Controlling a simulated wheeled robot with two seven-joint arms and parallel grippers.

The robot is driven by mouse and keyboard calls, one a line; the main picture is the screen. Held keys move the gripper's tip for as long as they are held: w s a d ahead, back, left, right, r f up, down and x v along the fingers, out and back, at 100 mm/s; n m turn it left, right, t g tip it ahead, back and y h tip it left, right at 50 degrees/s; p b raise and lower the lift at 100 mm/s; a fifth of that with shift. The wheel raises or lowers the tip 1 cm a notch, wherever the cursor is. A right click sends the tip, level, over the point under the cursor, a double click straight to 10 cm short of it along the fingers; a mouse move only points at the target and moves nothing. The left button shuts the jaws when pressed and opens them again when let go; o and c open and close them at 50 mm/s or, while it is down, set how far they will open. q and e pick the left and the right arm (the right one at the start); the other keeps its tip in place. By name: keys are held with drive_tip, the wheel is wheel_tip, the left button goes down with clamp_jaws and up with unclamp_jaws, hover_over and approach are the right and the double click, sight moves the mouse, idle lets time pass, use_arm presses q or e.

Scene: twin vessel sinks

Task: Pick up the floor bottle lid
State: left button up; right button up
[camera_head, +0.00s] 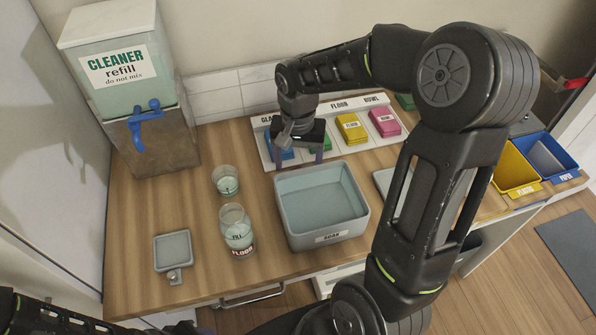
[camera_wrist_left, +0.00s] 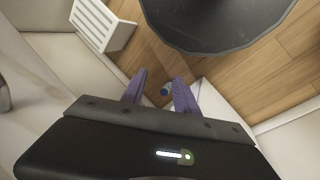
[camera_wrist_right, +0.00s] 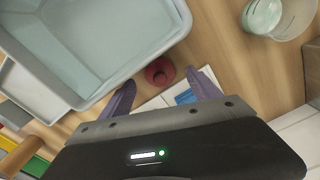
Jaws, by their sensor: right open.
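The floor bottle lid appears to be the round dark-red cap (camera_wrist_right: 160,71) on the wooden counter in the right wrist view. It shows ahead of and between my right fingers, not gripped. In the head view my right gripper (camera_head: 299,164) hides it, pointing down between the soak basin (camera_head: 324,237) and the labelled tray (camera_head: 338,155). My right gripper is open and empty. The lidless bottle labelled FLOOR (camera_head: 237,231) stands upright left of the basin, with liquid inside. My left gripper (camera_wrist_left: 160,76) is open, with nothing between its fingers, above the floor area.
A glass cup (camera_head: 226,180) stands behind the bottle, and a small square scale-like dish (camera_head: 173,251) lies at front left. The cleaner dispenser (camera_head: 127,85) is at back left. Yellow (camera_head: 512,174) and blue bins sit at right. Counter left of the basin is partly clear.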

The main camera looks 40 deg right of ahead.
wheel_tip(320, 180, down, 2)
drive_tip(key=shift+f, duration=0.25)
drive_tip(key=shift+c, duration=0.3)
drive_tip(key=c, duration=1.3)
